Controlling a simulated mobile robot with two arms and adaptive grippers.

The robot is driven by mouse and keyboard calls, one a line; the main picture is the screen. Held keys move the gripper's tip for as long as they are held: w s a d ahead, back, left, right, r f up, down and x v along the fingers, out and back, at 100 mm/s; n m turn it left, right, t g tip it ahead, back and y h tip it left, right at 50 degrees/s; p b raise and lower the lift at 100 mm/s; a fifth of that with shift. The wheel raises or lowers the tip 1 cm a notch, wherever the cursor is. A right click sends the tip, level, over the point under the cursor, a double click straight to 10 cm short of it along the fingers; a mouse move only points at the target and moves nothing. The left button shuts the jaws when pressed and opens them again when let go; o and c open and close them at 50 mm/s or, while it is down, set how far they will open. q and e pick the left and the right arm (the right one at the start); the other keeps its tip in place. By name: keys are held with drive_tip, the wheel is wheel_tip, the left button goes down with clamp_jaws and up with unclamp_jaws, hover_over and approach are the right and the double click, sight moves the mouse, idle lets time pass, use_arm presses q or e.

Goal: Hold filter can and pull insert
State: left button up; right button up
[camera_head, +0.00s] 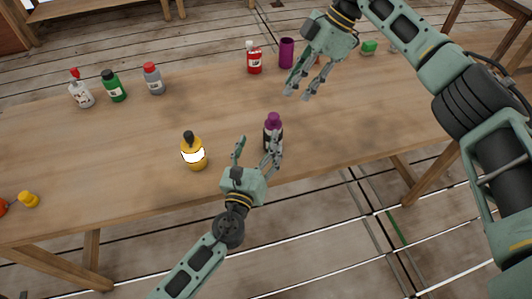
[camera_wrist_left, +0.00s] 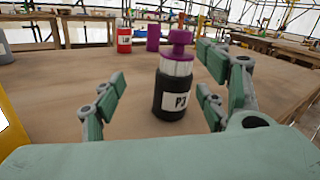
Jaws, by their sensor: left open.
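A black bottle-like can with a white label reading P3 and a purple knobbed top stands upright on the table. In the head view its purple top (camera_head: 273,118) shows, with its body partly behind a finger. In the left wrist view the black can (camera_wrist_left: 173,95) stands between the fingers, nearer the right one. My left gripper (camera_head: 257,150) is open at the table's front edge, and contact with the can cannot be told. My right gripper (camera_head: 299,93) appears open and empty, above the table beyond the can.
A yellow bottle (camera_head: 194,154) stands left of my left gripper. A red bottle (camera_head: 254,60) and a purple cylinder (camera_head: 287,52) stand at the back. White, green and grey bottles (camera_head: 154,80) stand at the back left. The table middle is clear.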

sight(266, 139)
use_arm(q)
drive_tip(key=shift+s+d+f+m, duration=0.3)
drive_tip(key=shift+d+f+m, duration=0.25)
drive_tip(key=shift+m, duration=0.05)
drive_tip(key=shift+s+d+f+m, duration=0.25)
drive_tip(key=shift+d+f+m, duration=0.25)
drive_tip(key=shift+m, duration=0.1)
drive_tip(key=x, duration=0.7)
drive_tip(key=shift+w+d+f, duration=0.15)
drive_tip(key=shift+w, duration=0.15)
drive_tip(key=c, duration=1.4)
drive_tip(key=shift+o, duration=0.2)
